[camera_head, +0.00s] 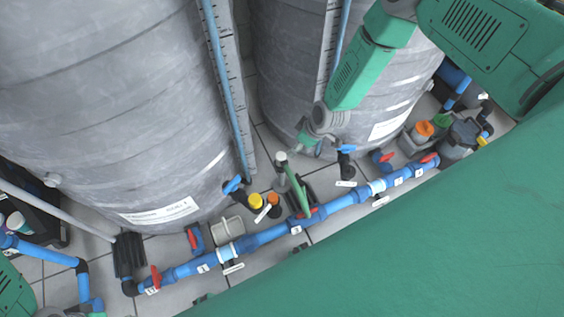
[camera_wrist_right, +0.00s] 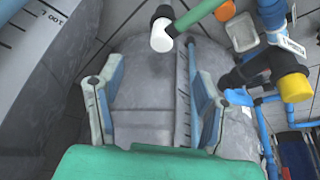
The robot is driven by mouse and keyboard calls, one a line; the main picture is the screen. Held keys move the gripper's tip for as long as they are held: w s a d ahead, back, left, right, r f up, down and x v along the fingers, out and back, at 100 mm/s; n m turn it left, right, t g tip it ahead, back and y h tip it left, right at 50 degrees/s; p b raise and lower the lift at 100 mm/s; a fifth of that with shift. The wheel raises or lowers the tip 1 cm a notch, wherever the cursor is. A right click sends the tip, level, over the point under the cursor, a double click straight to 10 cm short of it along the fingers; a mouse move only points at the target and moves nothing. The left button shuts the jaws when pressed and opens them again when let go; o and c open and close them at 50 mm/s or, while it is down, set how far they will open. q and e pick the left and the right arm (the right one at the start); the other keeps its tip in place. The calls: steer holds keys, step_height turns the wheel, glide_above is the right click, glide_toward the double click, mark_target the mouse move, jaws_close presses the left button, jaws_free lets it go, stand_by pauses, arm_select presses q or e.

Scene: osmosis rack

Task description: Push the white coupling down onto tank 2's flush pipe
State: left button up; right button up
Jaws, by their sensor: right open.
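The white coupling (camera_head: 281,156) sits at the top of a short upright pipe with a green slanting pipe (camera_head: 297,192) beside it, in front of the gap between the two tanks. In the right wrist view the white coupling (camera_wrist_right: 161,37) shows at the top, at a black fitting (camera_wrist_right: 163,14). How far down it sits cannot be told. My right gripper (camera_head: 304,151) is close to the right of the coupling in the head view. Its fingers (camera_wrist_right: 150,88) are apart with nothing between them. Only part of my left arm shows at lower left; its fingers are not visible.
Two big grey tanks (camera_head: 110,100) (camera_head: 290,70) stand behind. A blue pipe run (camera_head: 262,238) with red-handled valves crosses in front. Yellow-capped (camera_head: 255,200) and orange-capped (camera_head: 424,129) parts stand nearby. Tiled floor shows between them.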

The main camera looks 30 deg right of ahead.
mark_target(282, 157)
steer(key=b+x, duration=0.4)
steer(key=x, duration=0.4)
steer(key=shift+a+f, duration=0.15)
arm_select(q)
steer(key=f, duration=0.4)
steer(key=shift+a, duration=0.3)
arm_select(e)
steer(key=shift+a, duration=0.2)
arm_select(q)
steer(key=shift+f, duration=0.1)
arm_select(e)
steer(key=shift+f, duration=0.1)
steer(key=b+x, duration=0.3)
steer(key=x, duration=0.1)
steer(key=shift+w+a+f, duration=0.1)
steer(key=shift+a+f, duration=0.05)
steer(key=shift+f, duration=0.15)
steer(key=shift+w+a+f, duration=0.15)
steer(key=shift+f, duration=0.05)
arm_select(q)
step_height(282, 157, down, 3)
steer(key=shift+f, duration=0.1)
steer(key=shift+d, duration=0.1)
arm_select(e)
steer(key=shift+r, duration=0.1)
